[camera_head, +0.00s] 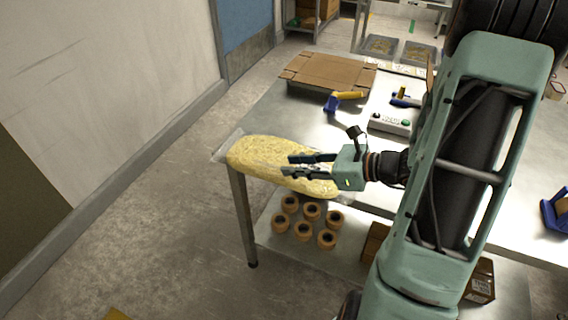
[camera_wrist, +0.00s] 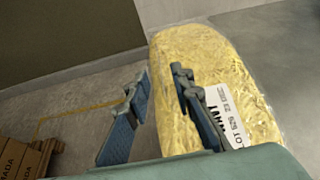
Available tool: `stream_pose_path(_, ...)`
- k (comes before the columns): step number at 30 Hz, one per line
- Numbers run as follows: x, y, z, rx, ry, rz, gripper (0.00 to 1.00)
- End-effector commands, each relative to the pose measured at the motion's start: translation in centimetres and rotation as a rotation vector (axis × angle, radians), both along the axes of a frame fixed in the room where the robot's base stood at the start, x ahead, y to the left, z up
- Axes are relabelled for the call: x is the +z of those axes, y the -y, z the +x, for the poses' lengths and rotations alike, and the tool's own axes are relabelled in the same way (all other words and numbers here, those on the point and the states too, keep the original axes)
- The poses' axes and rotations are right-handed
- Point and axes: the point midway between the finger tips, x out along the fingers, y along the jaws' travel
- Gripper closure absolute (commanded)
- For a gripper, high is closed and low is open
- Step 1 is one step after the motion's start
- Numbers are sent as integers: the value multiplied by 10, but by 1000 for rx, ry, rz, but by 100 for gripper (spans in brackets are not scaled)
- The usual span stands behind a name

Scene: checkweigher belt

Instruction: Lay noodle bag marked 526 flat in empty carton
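A yellow noodle bag (camera_head: 260,158) in clear wrap lies at the left end of the metal table. In the wrist view the bag (camera_wrist: 225,75) carries a white label (camera_wrist: 226,118) reading LOT with a number I cannot read surely; a finger partly covers the label. My gripper (camera_head: 288,165) is over the bag's right part in the head view. In the wrist view my gripper (camera_wrist: 160,90) has its fingers apart, one over the bag's face and one beside its left edge. I cannot tell whether they touch it. No open empty carton is clearly visible.
Flat brown cardboard (camera_head: 328,72) lies at the table's back, near a blue-and-yellow tape dispenser (camera_head: 346,101) and a button box (camera_head: 390,122). Tape rolls (camera_head: 303,231) sit on the lower shelf. Brown boxes (camera_wrist: 22,158) show lower left in the wrist view. My arm hides the table's middle.

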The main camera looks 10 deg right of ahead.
Motion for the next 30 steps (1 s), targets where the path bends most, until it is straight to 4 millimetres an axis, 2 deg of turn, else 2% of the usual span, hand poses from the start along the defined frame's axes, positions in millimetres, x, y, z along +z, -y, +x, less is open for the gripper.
stream_pose_path(1,6,11,-6,-4,2,-2,78)
stream_pose_path(6,19,37,-27,-3,1,-2,78)
stream_pose_path(12,29,56,-42,-1,1,-1,78)
stream_pose_path(30,31,60,-46,2,0,0,78)
